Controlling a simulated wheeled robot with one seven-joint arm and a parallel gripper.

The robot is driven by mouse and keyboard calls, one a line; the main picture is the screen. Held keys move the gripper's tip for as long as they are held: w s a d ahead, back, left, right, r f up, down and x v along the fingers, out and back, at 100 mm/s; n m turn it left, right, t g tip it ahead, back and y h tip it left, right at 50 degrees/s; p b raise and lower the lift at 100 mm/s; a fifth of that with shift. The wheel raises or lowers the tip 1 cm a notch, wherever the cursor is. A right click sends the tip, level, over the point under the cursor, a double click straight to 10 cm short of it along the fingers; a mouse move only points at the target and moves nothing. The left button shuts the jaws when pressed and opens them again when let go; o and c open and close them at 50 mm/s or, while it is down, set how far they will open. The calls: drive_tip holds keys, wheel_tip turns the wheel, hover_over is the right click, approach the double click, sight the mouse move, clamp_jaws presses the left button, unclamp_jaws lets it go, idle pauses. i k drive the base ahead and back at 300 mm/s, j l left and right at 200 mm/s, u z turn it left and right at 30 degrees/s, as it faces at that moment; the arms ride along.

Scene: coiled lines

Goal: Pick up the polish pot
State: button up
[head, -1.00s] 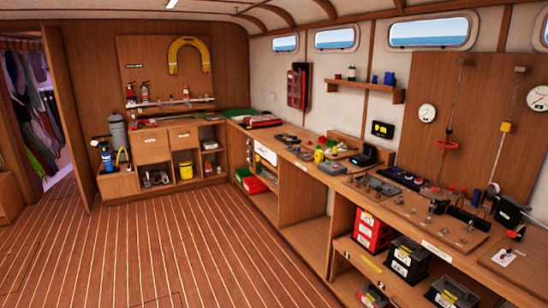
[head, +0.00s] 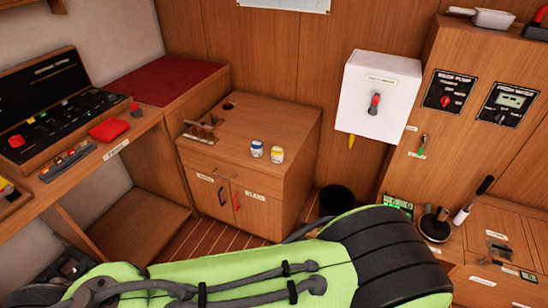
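Two small lidded pots stand side by side on top of a low wooden cabinet (head: 225,165), near its front right part. One pot (head: 257,149) has a blue band and the other pot (head: 277,154) has a yellow band. Their labels are too small to read, so I cannot tell which is the polish pot. My lime-green and black arm crosses the bottom of the head view, in front of and apart from the cabinet. My gripper is not in view.
The cabinet top is otherwise mostly clear, with a small wooden rack (head: 201,129) at its left. A black bin (head: 336,198) stands right of the cabinet. A white switch box (head: 378,97) hangs on the wall. A bench with an open tool case (head: 43,138) is at left.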

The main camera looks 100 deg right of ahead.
sight(276, 152)
drive_tip(key=z, duration=3.65)
drive_tip(key=i+j+u, duration=0.3)
drive_tip(key=i, duration=0.4)
drive_tip(key=i+u, duration=0.3)
drive_tip(key=i, duration=0.45)
